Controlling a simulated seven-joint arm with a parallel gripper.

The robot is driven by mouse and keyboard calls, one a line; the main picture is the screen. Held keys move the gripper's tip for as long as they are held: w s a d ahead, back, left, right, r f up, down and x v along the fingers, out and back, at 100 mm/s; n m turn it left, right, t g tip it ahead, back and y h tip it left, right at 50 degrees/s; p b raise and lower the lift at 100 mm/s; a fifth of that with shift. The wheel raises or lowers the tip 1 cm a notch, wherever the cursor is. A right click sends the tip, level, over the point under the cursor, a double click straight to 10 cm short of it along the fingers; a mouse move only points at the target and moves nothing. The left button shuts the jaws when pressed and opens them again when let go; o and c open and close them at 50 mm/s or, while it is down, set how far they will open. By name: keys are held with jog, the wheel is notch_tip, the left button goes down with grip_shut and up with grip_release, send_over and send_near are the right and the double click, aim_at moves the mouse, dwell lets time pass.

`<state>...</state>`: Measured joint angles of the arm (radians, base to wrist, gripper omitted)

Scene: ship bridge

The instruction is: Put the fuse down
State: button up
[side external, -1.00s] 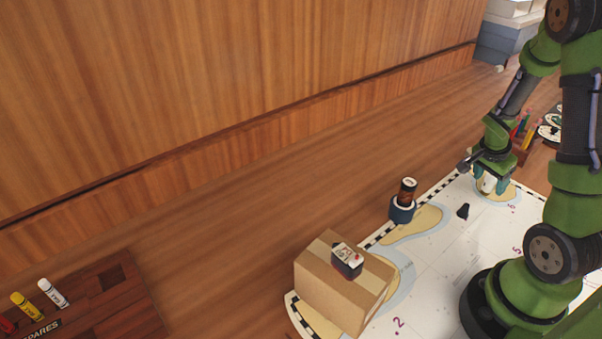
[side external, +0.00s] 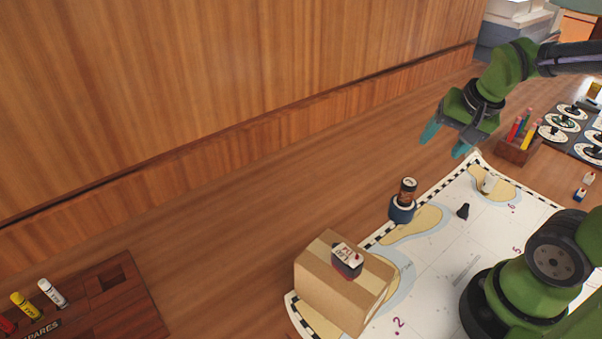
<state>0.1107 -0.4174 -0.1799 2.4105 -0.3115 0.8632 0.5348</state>
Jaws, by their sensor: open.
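A small white piece (side external: 488,184), which may be the fuse but is too small to tell for sure, rests on the sand-coloured island near the far end of the chart (side external: 455,270). My gripper (side external: 446,141) is open and empty, raised above and to the left of that piece and clear of it. Its two teal fingers are spread apart and point down to the left. Fuse-like white (side external: 53,293) and yellow (side external: 22,305) cylinders stand in the dark wooden spares rack (side external: 120,305) at lower left.
A cardboard box (side external: 325,295) with a small red-and-black block (side external: 347,260) on top stands on the chart. A dark cylinder (side external: 407,190) stands in a blue ring (side external: 402,211). A small black piece (side external: 463,211) lies nearby. A pencil holder (side external: 518,150) is at right.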

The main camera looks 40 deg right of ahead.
jog(key=s+a+r+n+t+y, duration=0.1)
jog(key=a+r+n, duration=0.1)
jog(key=a, duration=0.4)
jog(key=s+a+r+n+t+y, duration=0.1)
jog(key=a+r+n+y, duration=0.1)
jog(key=a+n, duration=0.3)
jog(key=shift+s+a+r+t, duration=0.25)
jog(key=shift+a+r+t, duration=0.15)
jog(key=shift+a+r, duration=0.15)
jog(key=shift+d, duration=0.1)
